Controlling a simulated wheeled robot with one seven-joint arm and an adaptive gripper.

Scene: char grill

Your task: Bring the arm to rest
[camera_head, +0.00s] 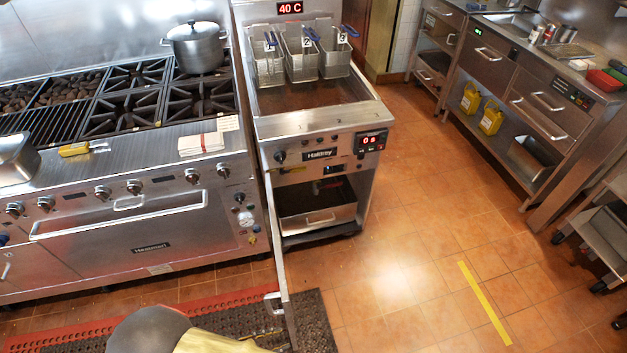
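My gripper does not show in the head view. A dark grey rounded shape and a pale yellow shape at the bottom edge, left of centre, look like parts of my arm. They are cut off by the frame. The fryer (320,150) stands ahead with its cabinet door (277,235) swung open toward me. The door is seen nearly edge-on, just right of these arm parts. A metal pan (318,217) sits inside the open cabinet.
The range (130,228) with a grill, burners and a steel pot (196,48) is at left. Three baskets hang at the fryer's back. A dark mat (312,318) lies below.

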